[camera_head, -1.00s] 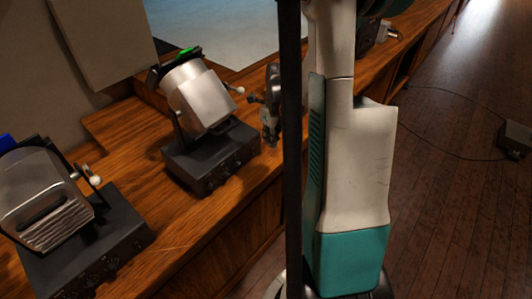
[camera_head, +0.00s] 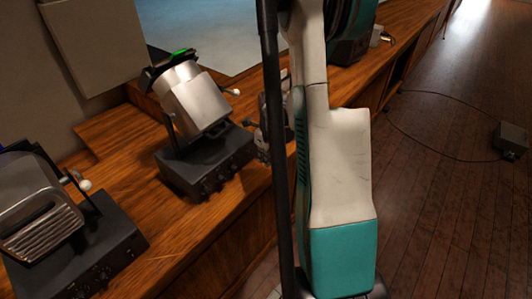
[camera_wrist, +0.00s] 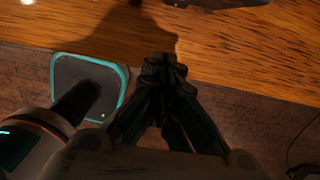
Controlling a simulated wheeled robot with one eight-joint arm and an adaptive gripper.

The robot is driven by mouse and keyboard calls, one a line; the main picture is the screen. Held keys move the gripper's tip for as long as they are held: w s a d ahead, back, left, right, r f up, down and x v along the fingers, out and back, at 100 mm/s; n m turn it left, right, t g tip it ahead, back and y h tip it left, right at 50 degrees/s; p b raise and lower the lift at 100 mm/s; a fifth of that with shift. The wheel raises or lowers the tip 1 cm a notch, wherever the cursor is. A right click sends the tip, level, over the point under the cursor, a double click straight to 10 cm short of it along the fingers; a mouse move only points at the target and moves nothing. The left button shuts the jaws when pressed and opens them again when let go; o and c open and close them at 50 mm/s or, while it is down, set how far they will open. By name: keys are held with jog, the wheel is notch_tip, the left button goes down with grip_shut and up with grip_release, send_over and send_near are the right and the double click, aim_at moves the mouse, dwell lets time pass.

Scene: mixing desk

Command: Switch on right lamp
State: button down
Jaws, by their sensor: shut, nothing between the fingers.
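The right lamp (camera_head: 200,100) has a silver tilted head with a green patch on top and a white-tipped side lever (camera_head: 232,91). It stands on a dark box base (camera_head: 207,165) with small knobs along its front, on the wooden desk. My gripper (camera_head: 263,150) is just right of that base, partly hidden behind a dark upright bar; whether it touches the base I cannot tell. In the wrist view my gripper (camera_wrist: 165,70) is shut and empty, its fingertips over the desk's edge. A dark shape (camera_wrist: 215,3) at the top edge is too cropped to identify.
The left lamp (camera_head: 35,205), with a blue patch and its own dark base (camera_head: 85,250), stands nearer on the desk (camera_head: 175,235). A grey panel (camera_head: 95,40) is behind. The wooden floor (camera_head: 440,200) at right is mostly clear, with a cable and dark box (camera_head: 510,138).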

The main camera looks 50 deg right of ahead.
aim_at(249, 154)
jog(key=w+f, duration=0.1)
jog(key=w+b, duration=0.1)
jog(key=w, duration=0.1)
jog(key=shift+a+f, duration=0.1)
jog(key=shift+f, duration=0.25)
jog(key=shift+w, duration=0.6)
jog(key=shift+w+f+t+b, duration=0.25)
jog(key=shift+f+t+b, duration=0.05)
jog(key=shift+t+b, duration=0.25)
jog(key=shift+r, duration=0.25)
jog(key=shift+r+p, duration=0.6)
jog(key=shift+r, duration=0.1)
jog(key=shift+s, duration=0.1)
